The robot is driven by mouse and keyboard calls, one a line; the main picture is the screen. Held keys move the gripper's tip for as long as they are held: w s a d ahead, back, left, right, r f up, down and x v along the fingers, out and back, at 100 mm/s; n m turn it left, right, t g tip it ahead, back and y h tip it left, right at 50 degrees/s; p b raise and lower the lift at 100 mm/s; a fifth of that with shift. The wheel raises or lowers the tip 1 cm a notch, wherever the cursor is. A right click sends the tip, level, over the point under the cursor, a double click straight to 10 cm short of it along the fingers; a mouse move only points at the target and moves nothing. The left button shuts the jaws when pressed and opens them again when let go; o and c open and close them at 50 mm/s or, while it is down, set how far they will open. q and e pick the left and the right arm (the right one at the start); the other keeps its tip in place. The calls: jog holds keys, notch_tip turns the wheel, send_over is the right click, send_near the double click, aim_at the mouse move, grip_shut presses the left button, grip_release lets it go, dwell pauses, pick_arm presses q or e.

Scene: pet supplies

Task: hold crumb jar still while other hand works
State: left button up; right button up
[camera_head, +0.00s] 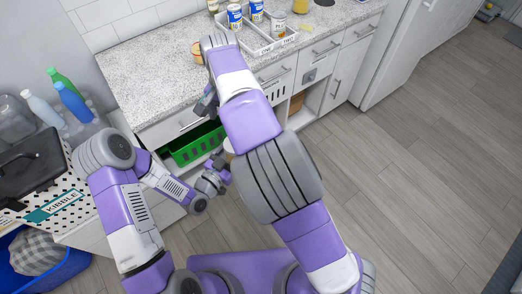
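My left gripper (222,164) is low in front of the cabinets, beside the green basket. A small pale thing (229,148) shows right at its fingertips, partly hidden behind my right arm. It may be the crumb jar, but I cannot tell, nor whether the fingers are shut on it. My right arm crosses the middle of the view and bends down at the counter. The dark end of my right gripper (205,106) shows near the counter's front edge, mostly hidden by the arm. A small tan round thing (197,50) stands on the counter next to my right arm's bend.
A green basket (185,152) sits in the open cabinet space. Blue-and-white cans (235,17) stand in a divided white tray (262,46) on the speckled counter (150,65). Spray bottles (70,101) and a dotted KIBBLE bin (75,195) are at left. Floor at right is clear.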

jog(key=d+f, duration=0.7)
jog(key=f, duration=0.5)
jog(key=d+f, duration=0.6)
jog(key=f, duration=0.6)
jog(key=s+d+f+g+y, duration=0.1)
jog(key=s+d+f, duration=0.2)
jog(key=s+f, duration=0.3)
jog(key=s+a+f+n+y, duration=0.1)
jog(key=s+f, duration=0.2)
jog(key=s, duration=0.3)
jog(key=s+a+f+n+t+y, duration=0.1)
jog(key=s+f+y, duration=0.1)
jog(key=s+f, duration=0.2)
jog(key=s, duration=0.3)
jog(key=shift+s+a+n+t, duration=0.3)
